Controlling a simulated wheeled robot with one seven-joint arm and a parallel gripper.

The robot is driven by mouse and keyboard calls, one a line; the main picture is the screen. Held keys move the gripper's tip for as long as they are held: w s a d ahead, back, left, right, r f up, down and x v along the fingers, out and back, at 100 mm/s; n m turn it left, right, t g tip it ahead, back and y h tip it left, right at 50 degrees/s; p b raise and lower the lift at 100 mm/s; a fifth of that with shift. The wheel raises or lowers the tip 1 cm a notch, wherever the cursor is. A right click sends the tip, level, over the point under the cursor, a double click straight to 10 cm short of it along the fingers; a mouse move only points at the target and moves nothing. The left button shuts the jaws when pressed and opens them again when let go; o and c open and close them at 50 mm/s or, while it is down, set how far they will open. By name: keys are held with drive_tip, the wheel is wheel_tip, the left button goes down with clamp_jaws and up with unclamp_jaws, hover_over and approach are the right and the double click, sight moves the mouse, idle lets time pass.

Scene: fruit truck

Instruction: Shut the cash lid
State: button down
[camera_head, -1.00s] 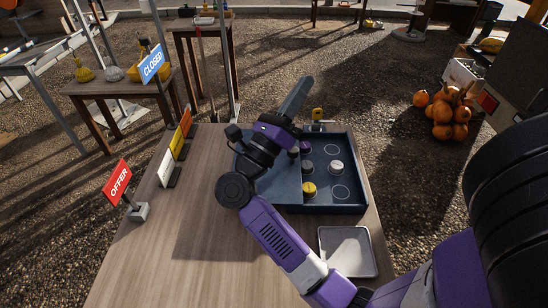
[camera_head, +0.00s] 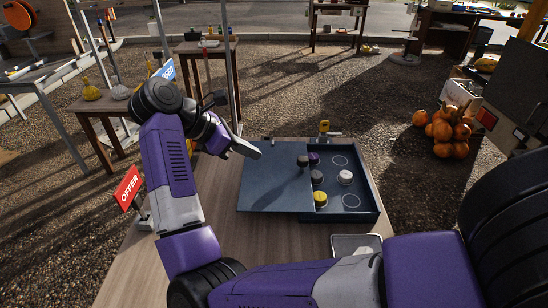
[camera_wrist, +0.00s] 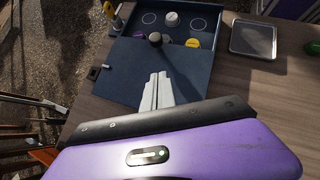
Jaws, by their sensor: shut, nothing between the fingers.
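The cash box (camera_head: 373,190) is a dark blue shallow tray on the wooden table. Its right part is uncovered and shows ring marks and several round pieces. The flat blue lid (camera_head: 270,190) covers the left part, with a dark knob (camera_head: 302,161) near its right edge. In the wrist view the lid (camera_wrist: 125,72) lies under my fingers and the knob (camera_wrist: 155,39) stands beyond them. My gripper (camera_head: 257,153) is shut and empty, over the lid's far left part; it also shows in the wrist view (camera_wrist: 160,80). I cannot tell whether the fingertips touch the lid.
A yellow piece (camera_head: 320,198) and a white piece (camera_head: 345,177) stand in the open part. A grey metal tray (camera_head: 357,243) lies in front of the box. A red OFFER sign (camera_head: 128,187) stands at the table's left. A small yellow object (camera_head: 324,128) is behind the box.

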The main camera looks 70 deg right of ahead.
sight(298, 164)
drive_tip(key=p+x, duration=0.1)
drive_tip(key=x, duration=0.8)
drive_tip(key=shift+s+d, duration=0.1)
drive_tip(key=shift+s, duration=0.05)
drive_tip(key=shift+s+d+f+p, duration=0.15)
drive_tip(key=shift+s+d+p, duration=0.45)
drive_tip(key=shift+s+d, duration=0.55)
drive_tip(key=shift+s+d+f, duration=0.1)
drive_tip(key=shift+s+d, duration=0.05)
drive_tip(key=shift+d, duration=0.3)
drive_tip(key=shift+d, duration=0.1)
